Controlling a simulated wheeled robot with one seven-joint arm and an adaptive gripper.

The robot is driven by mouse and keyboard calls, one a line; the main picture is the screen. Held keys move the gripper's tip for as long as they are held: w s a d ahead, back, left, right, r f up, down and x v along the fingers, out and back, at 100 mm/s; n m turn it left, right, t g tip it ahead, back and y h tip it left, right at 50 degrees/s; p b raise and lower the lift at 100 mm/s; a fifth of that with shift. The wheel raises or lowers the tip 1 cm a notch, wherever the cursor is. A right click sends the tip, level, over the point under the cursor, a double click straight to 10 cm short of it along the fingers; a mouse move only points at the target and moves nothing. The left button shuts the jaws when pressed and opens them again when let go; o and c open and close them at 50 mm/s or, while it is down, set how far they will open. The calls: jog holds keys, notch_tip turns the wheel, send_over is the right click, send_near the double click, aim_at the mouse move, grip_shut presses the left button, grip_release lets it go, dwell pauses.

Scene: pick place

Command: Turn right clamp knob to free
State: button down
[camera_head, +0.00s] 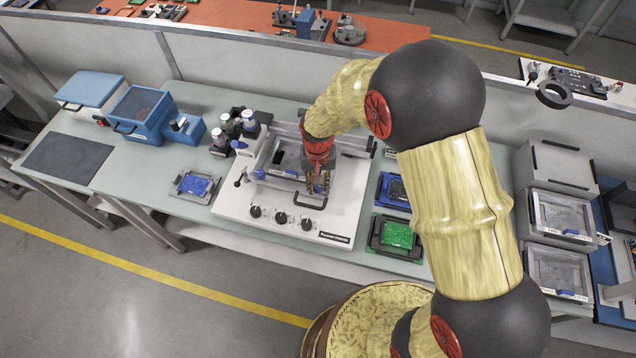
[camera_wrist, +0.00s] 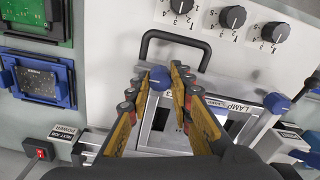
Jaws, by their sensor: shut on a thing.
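The right clamp knob (camera_wrist: 159,79) is a small blue knob on the near edge of a grey metal fixture frame (camera_wrist: 218,84) in the wrist view. My gripper (camera_wrist: 159,69) is shut on it, with one finger on each side. In the head view my gripper (camera_head: 318,184) is over the right front of the fixture (camera_head: 262,160) and hides this knob. A second blue clamp knob (camera_wrist: 277,103) sits apart on the same frame in the wrist view. I cannot tell the held knob's turn angle.
A black handle (camera_wrist: 148,39) arches close to my fingertips. Several black dials, one here (camera_wrist: 233,17), sit on the white panel (camera_head: 235,200). A green board (camera_head: 396,236) and a blue board tray (camera_head: 382,190) lie to the right. Another blue board (camera_head: 195,186) lies left.

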dwell(0.5)
jog(key=c, duration=1.6)
grip_release()
notch_tip(320, 180, up, 12)
jog(key=s+d+r+t+b, duration=0.2)
jog(key=s+d+r+b, duration=0.1)
jog(key=s, duration=0.3)
jog(key=s+d+r+t+b, duration=0.1)
jog(key=s+d+r+b, duration=0.1)
jog(key=s+d+r, duration=0.3)
jog(key=s+d+r+n+t+b, duration=0.1)
jog(key=s+d+r+t+b, duration=0.1)
jog(key=s+d, duration=0.4)
jog(key=shift+s+d+r+t+b, duration=0.15)
jog(key=shift+s+r+b, duration=0.25)
jog(key=shift+s+r, duration=0.3)
jog(key=shift+s+d+r+t+b, duration=0.15)
jog(key=shift+s+r+b, duration=0.25)
jog(key=shift+s+r, duration=0.25)
